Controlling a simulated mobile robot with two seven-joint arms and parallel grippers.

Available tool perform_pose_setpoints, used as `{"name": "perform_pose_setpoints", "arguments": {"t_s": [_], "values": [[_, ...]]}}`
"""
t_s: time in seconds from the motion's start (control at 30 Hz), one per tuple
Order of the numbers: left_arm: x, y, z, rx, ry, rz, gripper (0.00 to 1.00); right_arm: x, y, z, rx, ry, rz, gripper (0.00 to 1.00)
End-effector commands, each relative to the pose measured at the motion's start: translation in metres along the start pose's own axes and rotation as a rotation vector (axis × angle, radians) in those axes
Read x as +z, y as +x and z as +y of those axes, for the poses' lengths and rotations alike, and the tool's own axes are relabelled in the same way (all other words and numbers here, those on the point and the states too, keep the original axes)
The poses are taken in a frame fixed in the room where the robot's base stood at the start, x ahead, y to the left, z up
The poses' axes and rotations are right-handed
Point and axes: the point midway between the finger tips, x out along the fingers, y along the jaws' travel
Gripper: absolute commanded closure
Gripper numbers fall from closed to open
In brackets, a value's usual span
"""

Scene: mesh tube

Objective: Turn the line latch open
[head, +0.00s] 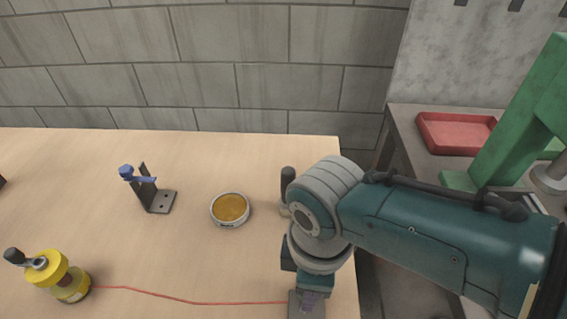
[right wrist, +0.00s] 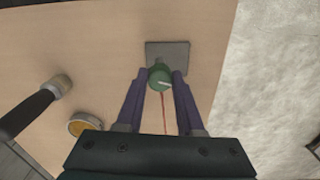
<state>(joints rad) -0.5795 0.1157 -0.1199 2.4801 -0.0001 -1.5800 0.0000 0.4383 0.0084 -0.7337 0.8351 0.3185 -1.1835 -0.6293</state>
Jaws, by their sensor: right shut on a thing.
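The line latch shows in the right wrist view as a round green knob (right wrist: 160,79) with a pale mark across its top. It sits at the edge of a grey square plate (right wrist: 177,52) on the table. My right gripper (right wrist: 160,86) has its two purple fingers shut on the knob, one on each side. In the head view, this gripper (head: 313,301) is at the bottom, low over the table's right part, and the knob is hidden there. A thin red line (head: 200,303) runs from a yellow reel (head: 66,277) towards the plate. My left gripper is not in view.
A round tin with amber contents (head: 230,208) and a bracket with a blue clamp (head: 147,187) stand left of my right arm. A dark handle (head: 287,182) rises close beside my wrist. A red tray (head: 455,132) lies on the grey bench at right.

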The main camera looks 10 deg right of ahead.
Motion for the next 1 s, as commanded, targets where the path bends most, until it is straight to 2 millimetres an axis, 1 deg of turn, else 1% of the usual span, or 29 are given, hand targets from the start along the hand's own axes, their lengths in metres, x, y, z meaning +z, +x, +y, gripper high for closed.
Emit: {"name": "perform_pose_setpoints", "arguments": {"t_s": [0.2, 0.43, 0.7, 1.0], "values": [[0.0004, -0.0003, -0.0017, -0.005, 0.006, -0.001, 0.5, 0.0004, 0.0003, 0.0004, 0.001, -0.164, 0.0, 1.0], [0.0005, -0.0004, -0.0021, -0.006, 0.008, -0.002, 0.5, 0.0007, 0.0006, 0.0003, 0.0, -0.281, -0.001, 1.0], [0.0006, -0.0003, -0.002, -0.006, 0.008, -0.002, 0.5, 0.0007, 0.0007, 0.0001, 0.0, -0.338, -0.001, 1.0], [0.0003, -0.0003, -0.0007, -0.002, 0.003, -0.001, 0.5, 0.0007, 0.0007, 0.0001, 0.0, -0.346, -0.001, 1.0]]}}
